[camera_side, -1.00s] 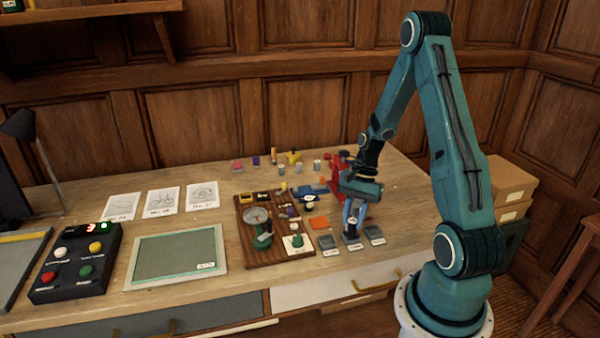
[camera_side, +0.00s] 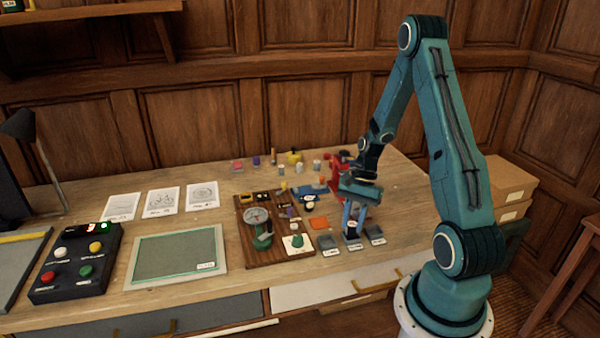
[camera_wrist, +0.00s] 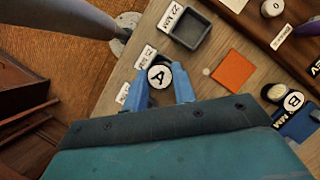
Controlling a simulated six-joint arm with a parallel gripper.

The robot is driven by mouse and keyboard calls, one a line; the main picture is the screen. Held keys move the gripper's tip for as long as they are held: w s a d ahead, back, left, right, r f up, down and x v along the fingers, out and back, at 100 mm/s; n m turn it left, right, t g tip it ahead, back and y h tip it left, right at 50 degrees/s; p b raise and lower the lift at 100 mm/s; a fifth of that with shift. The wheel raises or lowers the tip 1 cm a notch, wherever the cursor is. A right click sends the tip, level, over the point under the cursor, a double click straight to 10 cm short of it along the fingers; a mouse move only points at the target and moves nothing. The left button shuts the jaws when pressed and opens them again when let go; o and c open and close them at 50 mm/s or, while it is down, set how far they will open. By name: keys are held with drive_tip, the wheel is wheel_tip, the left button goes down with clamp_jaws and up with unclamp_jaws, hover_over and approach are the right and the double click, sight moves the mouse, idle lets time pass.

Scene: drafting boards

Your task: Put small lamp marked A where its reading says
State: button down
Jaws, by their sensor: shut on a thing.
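The small lamp marked A (camera_wrist: 159,77) shows in the wrist view as a white round face with a black A. My gripper (camera_wrist: 165,88) is shut on it, with one blue finger on each side. In the side view my gripper (camera_side: 353,222) points down over the middle one of three small grey trays. In the wrist view the tray labelled 22 MM (camera_wrist: 205,38) is empty. The label 25 MM (camera_wrist: 146,57) sits beside the lamp, and its tray is hidden under the lamp and fingers. A third label is partly hidden and unreadable.
An orange square (camera_wrist: 233,70) lies beside the trays. A thing marked B (camera_wrist: 293,101) stands on a blue piece. A wooden board (camera_side: 282,259) carries a dial gauge (camera_side: 257,215). Several small coloured parts stand behind. A button box (camera_side: 77,265) is far left.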

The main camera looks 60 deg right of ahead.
drive_tip(key=shift+f, duration=0.4)
idle(0.5)
drive_tip(key=c, duration=1.1)
unclamp_jaws()
drive_tip(key=shift+o, duration=0.7)
drive_tip(key=shift+o, duration=1.1)
drive_tip(key=shift+r, duration=0.2)
drive_tip(key=shift+r, duration=3.3)
drive_tip(key=shift+r, duration=0.1)
